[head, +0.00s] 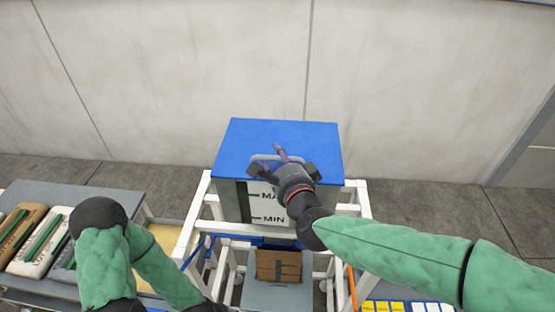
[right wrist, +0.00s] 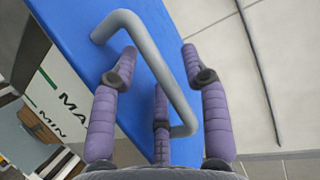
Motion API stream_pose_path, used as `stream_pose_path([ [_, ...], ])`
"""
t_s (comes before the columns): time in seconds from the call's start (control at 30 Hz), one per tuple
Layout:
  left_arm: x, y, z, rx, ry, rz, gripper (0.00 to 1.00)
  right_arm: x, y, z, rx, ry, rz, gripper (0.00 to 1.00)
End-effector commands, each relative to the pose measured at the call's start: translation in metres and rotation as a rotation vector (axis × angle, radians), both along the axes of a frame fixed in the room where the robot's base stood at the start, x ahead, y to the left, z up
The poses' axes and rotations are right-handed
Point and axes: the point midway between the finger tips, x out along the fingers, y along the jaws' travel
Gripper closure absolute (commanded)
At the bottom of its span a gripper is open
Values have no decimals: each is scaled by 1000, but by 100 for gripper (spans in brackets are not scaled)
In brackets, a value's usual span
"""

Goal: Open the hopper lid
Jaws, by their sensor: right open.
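The hopper's blue lid (head: 270,136) lies flat and closed on top of the white hopper, marked MAX and MIN, in the head view. A grey bar handle (head: 262,157) is fixed near the lid's front edge. It also shows in the right wrist view (right wrist: 150,49), crossing between my spread fingers. My right gripper (head: 283,161) is open at the handle, with purple fingers on either side of the bar in the right wrist view (right wrist: 160,72). Whether any finger touches the bar I cannot tell. My left arm is bent at the lower left; its gripper is out of view.
A white frame (head: 363,205) surrounds the hopper. A brown box (head: 278,265) sits below it. A grey table (head: 120,197) with several bags stands at the left. Yellow and white cards (head: 395,307) lie at the lower right. A concrete wall (head: 190,70) stands behind.

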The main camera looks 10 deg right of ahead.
Motion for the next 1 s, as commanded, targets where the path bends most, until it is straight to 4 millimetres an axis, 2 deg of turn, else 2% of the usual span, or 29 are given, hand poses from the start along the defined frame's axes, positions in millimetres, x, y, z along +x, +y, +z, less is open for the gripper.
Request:
stream_pose_path([
  [0.2, 0, 0, 0, 0, 0, 0, 60, 0, 0, 0, 0, 0, 0, 54],
  [0.23, 0, 0, 0, 0, 0, 0, 60, 0, 0, 0, 0, 0, 0, 57],
  [0.3, 0, 0, 0, 0, 0, 0, 60, 0, 0, 0, 0, 0, 0, 76],
  [0.4, 0, 0, 0, 0, 0, 0, 60, 0, 0, 0, 0, 0, 0, 100],
  [0.73, 0, 0, 2, 0, 0, 0, 60, 1, 0, 5, 0, -1, 0, 100],
  [0.87, 0, 0, 7, 0, 0, 0, 60, 4, -1, 17, 2, -3, -2, 100],
  [1.0, 0, 0, 16, 0, 0, 0, 60, 9, -2, 37, 3, -5, -2, 100],
])
